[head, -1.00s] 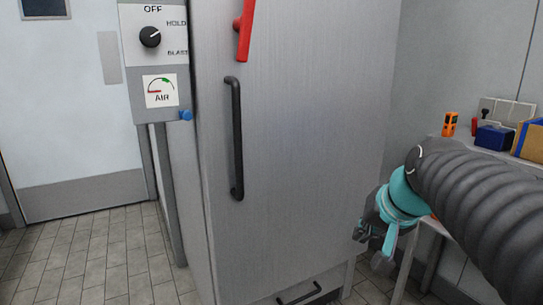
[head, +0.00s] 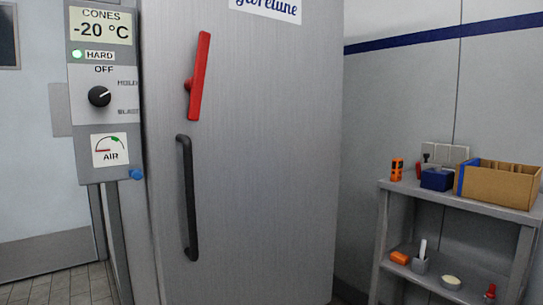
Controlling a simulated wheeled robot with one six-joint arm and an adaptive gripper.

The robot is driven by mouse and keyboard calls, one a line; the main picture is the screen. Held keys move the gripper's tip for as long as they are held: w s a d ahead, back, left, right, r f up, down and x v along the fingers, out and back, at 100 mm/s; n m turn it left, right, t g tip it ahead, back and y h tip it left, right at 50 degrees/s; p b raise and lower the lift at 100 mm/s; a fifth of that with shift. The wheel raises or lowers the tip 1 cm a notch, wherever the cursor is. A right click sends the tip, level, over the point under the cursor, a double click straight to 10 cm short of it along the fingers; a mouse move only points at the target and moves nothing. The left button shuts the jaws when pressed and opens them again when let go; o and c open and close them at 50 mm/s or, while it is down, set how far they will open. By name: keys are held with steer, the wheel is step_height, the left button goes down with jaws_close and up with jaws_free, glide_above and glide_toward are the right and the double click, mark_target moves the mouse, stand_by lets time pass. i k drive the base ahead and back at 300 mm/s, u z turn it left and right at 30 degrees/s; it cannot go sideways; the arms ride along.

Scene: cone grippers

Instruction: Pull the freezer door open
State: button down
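The freezer door (head: 265,180) is a tall brushed-metal panel in the middle of the head view, and it looks closed. A long black vertical handle (head: 188,200) is fixed near its left edge. A red lever (head: 200,78) sits above the handle, nearly upright and tilted slightly to the right at the top. My gripper is not in the current head view, so I cannot see its state or where it is relative to the handle.
A control box (head: 100,100) left of the door reads -20 °C, with a green light, a dial and an air gauge. On the right, a grey shelf unit (head: 460,205) holds a cardboard box (head: 500,185), a blue box (head: 437,179) and small items. Floor shows at lower left.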

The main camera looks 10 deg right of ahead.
mark_target(243, 196)
steer(key=z, duration=0.6)
steer(key=k, duration=0.85)
steer(key=u, duration=0.4)
